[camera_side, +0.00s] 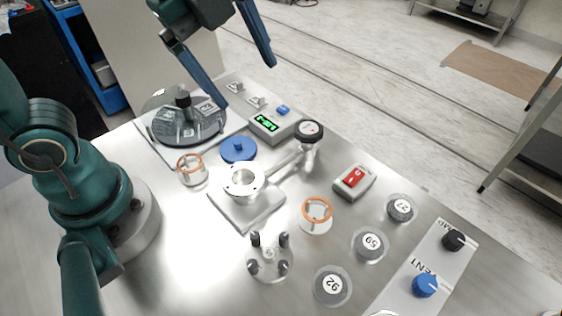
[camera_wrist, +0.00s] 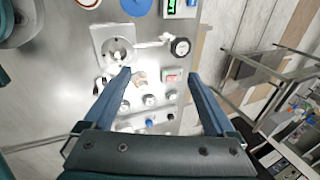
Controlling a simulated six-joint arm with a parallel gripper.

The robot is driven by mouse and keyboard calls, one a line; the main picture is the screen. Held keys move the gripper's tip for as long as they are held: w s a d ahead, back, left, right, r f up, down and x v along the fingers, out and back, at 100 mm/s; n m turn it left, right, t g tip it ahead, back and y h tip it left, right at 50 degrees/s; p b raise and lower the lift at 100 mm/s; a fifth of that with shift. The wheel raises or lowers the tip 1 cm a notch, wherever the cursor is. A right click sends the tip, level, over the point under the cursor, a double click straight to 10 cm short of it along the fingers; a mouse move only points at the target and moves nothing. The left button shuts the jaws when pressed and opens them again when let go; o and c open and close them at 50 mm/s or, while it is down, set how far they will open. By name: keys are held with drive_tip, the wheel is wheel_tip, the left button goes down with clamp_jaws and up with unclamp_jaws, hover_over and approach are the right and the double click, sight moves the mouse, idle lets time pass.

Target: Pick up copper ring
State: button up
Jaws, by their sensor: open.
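Two copper-coloured rings show in the side view. One copper ring (camera_side: 317,209) sits on a clear holder right of the metal flange block. The other copper ring (camera_side: 190,164) sits on a similar holder left of the blue disc. My gripper (camera_side: 247,84) is open and empty, high above the back of the table, apart from both rings. In the wrist view my gripper (camera_wrist: 160,74) has its fingers spread wide. One copper ring (camera_wrist: 139,78) shows small just inside the left fingertip, well below it. The other ring is partly cut off at the top edge.
The flange block (camera_side: 246,198) with a pipe and gauge (camera_side: 309,131) stands mid-table. Around it are a green display box (camera_side: 271,125), blue disc (camera_side: 239,149), red switch (camera_side: 354,182), four-post stand (camera_side: 269,258) and several numbered weights (camera_side: 370,243). A knob panel (camera_side: 415,275) lies at right.

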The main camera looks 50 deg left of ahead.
drive_tip(key=w+d+f+m+g, duration=0.3)
drive_tip(key=w+d+f+m, duration=0.15)
drive_tip(key=d+m, duration=0.45)
drive_tip(key=shift+s+d+f+m+g+y, duration=0.15)
drive_tip(key=shift+s+d+f+m+g, duration=0.35)
drive_tip(key=shift+f, duration=1.5)
drive_tip(key=shift+s+d+f+m+t+y, duration=0.1)
drive_tip(key=shift+s+d+f+m, duration=0.25)
drive_tip(key=shift+d+f+m, duration=1.1)
drive_tip(key=shift+s+d+f+n+g+y, duration=0.2)
drive_tip(key=shift+s+f+g, duration=0.15)
drive_tip(key=shift+f, duration=2.2)
drive_tip(key=shift+f, duration=0.25)
drive_tip(key=c, duration=1.2)
